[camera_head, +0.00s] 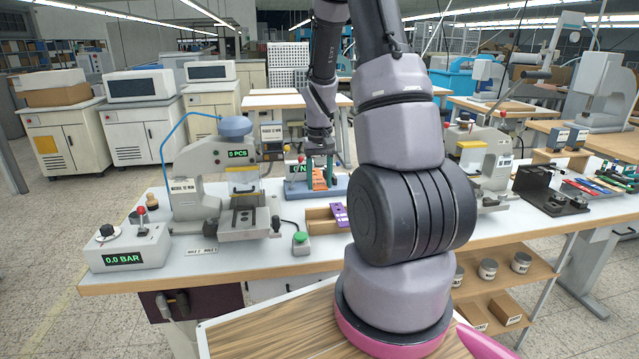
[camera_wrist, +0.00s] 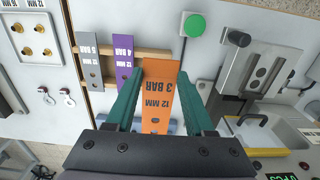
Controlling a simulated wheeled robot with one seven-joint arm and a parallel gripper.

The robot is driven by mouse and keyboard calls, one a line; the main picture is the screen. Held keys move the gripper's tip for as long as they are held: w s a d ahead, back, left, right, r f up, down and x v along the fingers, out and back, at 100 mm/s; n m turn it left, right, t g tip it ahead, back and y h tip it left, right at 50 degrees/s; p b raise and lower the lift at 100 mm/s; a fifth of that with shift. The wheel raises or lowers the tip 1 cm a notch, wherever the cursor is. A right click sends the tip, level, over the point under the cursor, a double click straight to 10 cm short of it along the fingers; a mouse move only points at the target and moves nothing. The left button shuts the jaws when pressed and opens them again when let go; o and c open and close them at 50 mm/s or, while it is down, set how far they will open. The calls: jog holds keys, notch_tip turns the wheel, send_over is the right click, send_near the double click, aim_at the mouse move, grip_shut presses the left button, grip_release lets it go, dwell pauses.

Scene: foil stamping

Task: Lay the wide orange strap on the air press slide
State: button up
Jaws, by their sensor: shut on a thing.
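The orange strap (camera_wrist: 157,98), marked 12 MM 3 BAR, is between the teal fingers of my gripper (camera_wrist: 156,78) in the wrist view. My gripper is shut on it. In the head view the strap (camera_head: 319,179) hangs from my gripper (camera_head: 320,171), behind the wooden tray (camera_head: 320,222); it looks raised off the table. The air press (camera_head: 217,166) stands left of it, with its grey slide (camera_head: 252,222) at the front. The slide also shows at the right of the wrist view (camera_wrist: 257,68), apart from the strap.
A purple strap (camera_wrist: 123,55) and a grey strap (camera_wrist: 89,60) lie on the tray. A green button (camera_head: 300,238) stands between tray and press. A control box (camera_head: 128,247) reads 0.0 BAR at the table's left. A blue-based device (camera_head: 300,190) is behind the tray.

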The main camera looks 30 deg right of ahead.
jog(key=shift+r, duration=0.15)
jog(key=shift+r, duration=1.4)
